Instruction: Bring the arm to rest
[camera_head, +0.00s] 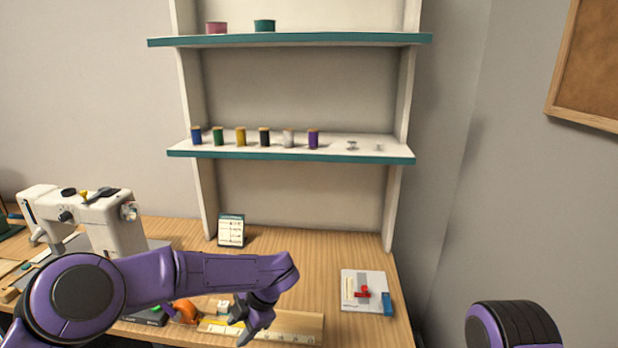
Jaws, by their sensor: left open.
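My left arm reaches in from the lower left, low over the front of the wooden table. Its gripper (246,328) points down and toward the front edge, in front of a wooden ruler board. It is open, and I see nothing between its fingers. Part of my right arm shows at the lower right, but its gripper is out of the picture.
A sewing machine (97,222) stands at the left of the table (330,270). A shelf (290,153) with several thread spools rises behind. A small card (231,231) stands below it. A white tray with red and blue parts (367,293) lies at right.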

